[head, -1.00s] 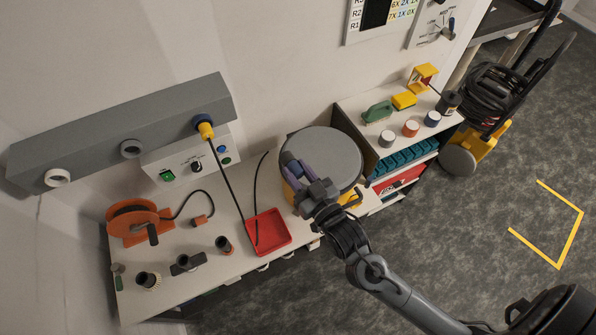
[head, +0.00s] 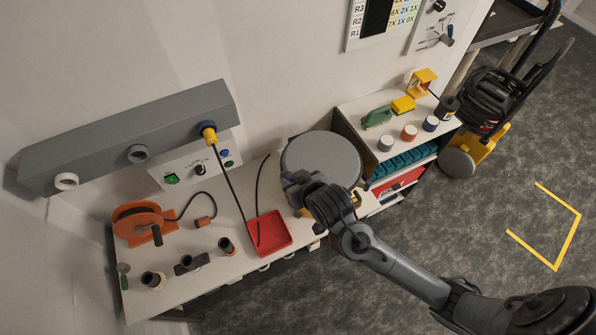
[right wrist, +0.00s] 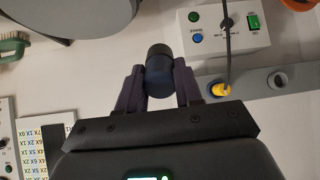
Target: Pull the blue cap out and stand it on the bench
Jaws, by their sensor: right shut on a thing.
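My right gripper (right wrist: 158,85) is shut on a dark blue cylindrical cap (right wrist: 159,76) with a blackish end, seen upright between the two fingers in the right wrist view. The cap is clear of the grey wall rail (right wrist: 300,83), which lies to its right in that view. In the head view my right gripper (head: 292,182) is over the near-left edge of the round grey lid (head: 322,158); its fingers and the cap are mostly hidden by my wrist. The bench (head: 190,270) is to the left. My left gripper is not in view.
A yellow plug (head: 210,138) with a cable sits in the rail's blue-ringed port. A red tray (head: 268,233), an orange reel (head: 140,223) and several dark fittings (head: 190,263) stand on the bench. A shelf (head: 350,115) with small coloured pots is at the right.

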